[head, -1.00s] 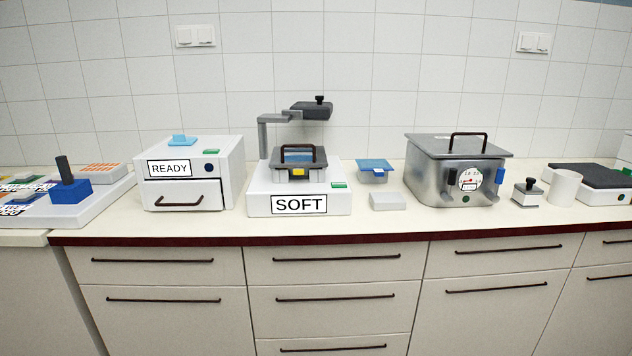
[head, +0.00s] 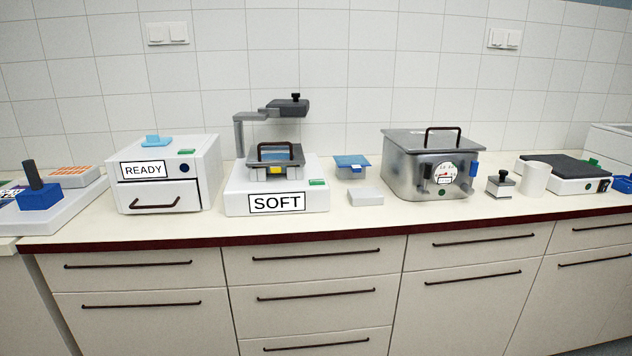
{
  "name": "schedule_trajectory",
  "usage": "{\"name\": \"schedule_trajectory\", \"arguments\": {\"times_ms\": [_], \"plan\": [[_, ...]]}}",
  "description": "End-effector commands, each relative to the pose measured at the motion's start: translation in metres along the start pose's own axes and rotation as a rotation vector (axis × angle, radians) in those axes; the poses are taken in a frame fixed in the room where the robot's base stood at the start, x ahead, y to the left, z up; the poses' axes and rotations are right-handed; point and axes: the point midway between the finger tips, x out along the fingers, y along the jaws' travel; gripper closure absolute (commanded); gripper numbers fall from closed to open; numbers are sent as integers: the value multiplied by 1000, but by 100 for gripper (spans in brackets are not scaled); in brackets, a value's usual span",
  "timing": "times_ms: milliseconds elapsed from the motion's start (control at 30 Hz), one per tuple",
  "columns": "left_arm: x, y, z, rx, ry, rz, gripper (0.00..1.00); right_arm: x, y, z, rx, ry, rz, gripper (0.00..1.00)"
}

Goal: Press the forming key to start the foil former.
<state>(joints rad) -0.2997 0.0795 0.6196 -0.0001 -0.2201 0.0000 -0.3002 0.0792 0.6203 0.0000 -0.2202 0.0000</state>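The foil former looks to be the white machine (head: 238,203) labelled SOFT, left of the middle of the counter. It has a dark clamp frame with a handle (head: 275,154) on top and a grey arm with a dark head (head: 289,107) swung above and behind it. A green key (head: 317,183) sits on its top at the right front corner; I take it for the forming key, but no lettering on it can be read. Neither of my grippers shows in the head view.
A white box labelled READY (head: 210,175) stands left, with a green key (head: 187,152). Right of the former are a blue-topped piece (head: 351,162), a white block (head: 365,196), a metal tank (head: 400,172), a white cup (head: 535,179) and a dark-topped device (head: 565,170). The counter's front strip is clear.

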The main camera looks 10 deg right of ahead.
Motion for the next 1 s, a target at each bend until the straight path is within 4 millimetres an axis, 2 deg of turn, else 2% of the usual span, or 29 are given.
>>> {"name": "schedule_trajectory", "arguments": {"times_ms": [33, 133, 1000], "plan": [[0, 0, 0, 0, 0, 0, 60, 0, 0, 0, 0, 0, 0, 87], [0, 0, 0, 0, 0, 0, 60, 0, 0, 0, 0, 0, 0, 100], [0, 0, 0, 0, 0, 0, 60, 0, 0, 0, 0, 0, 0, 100]]}}
